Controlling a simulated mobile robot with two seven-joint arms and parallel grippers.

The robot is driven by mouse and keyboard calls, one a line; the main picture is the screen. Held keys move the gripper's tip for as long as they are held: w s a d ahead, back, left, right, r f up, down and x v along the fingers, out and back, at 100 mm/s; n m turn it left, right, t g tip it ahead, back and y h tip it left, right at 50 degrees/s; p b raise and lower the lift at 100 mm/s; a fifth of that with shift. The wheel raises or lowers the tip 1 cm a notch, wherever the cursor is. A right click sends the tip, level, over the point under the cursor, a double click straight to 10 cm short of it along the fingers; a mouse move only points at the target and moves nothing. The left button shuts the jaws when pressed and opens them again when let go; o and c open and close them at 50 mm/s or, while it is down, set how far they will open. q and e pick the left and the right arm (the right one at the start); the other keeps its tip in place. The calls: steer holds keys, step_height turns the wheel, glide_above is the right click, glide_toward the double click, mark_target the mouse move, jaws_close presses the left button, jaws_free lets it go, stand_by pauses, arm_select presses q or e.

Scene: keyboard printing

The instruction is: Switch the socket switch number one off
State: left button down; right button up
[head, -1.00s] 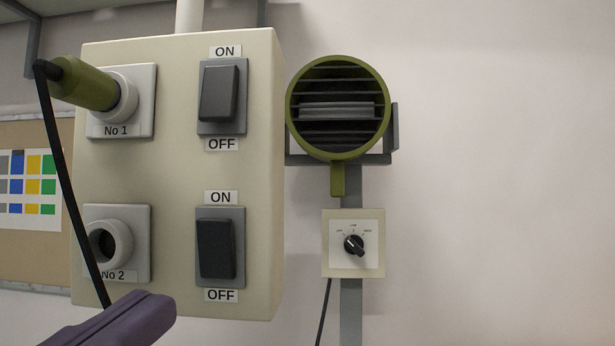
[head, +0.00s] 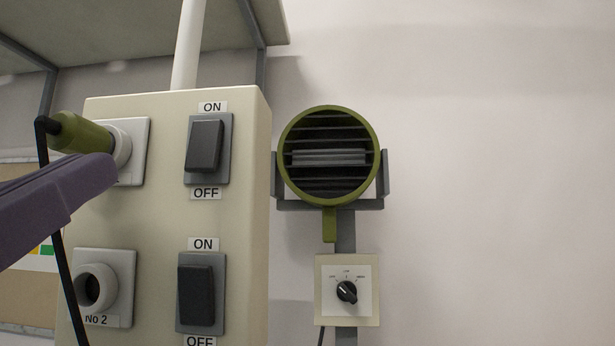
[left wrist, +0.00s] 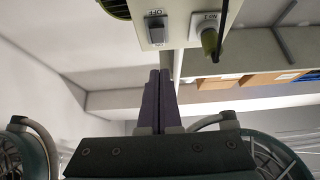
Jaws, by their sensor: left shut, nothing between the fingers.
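Socket switch number one (head: 204,146) is a dark rocker on a grey plate, between ON and OFF labels at the upper right of the cream box (head: 158,200). It also shows upside down in the left wrist view (left wrist: 157,31). Its rocker looks tilted differently from the lower switch (head: 197,295). My left gripper (head: 110,170) has purple fingers and is shut and empty. It is left of the switch in the head view, apart from it, and partly covers the No 1 socket (head: 133,140). Its closed fingertips show in the left wrist view (left wrist: 159,73). My right gripper is not in view.
A green plug (head: 82,134) with a black cable sits in the No 1 socket. The No 2 socket (head: 100,290) is empty. A round green heater (head: 330,155) and a knob panel (head: 347,291) are right of the box. The wall farther right is bare.

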mark_target(200, 146)
arm_select(q)
steer(key=shift+w+d+r+p, duration=0.1)
steer(key=shift+w+r+p, duration=0.5)
steer(key=shift+w+p, duration=0.85)
steer(key=shift+w+r+p, duration=0.6)
steer(key=shift+w+p, duration=0.4)
steer(key=shift+w, duration=0.9)
steer(key=shift+w+d+r+p, duration=0.1)
steer(key=shift+w+r+p, duration=0.5)
steer(key=shift+w+p, duration=0.85)
steer(key=shift+w+b, duration=0.25)
steer(key=shift+b, duration=0.05)
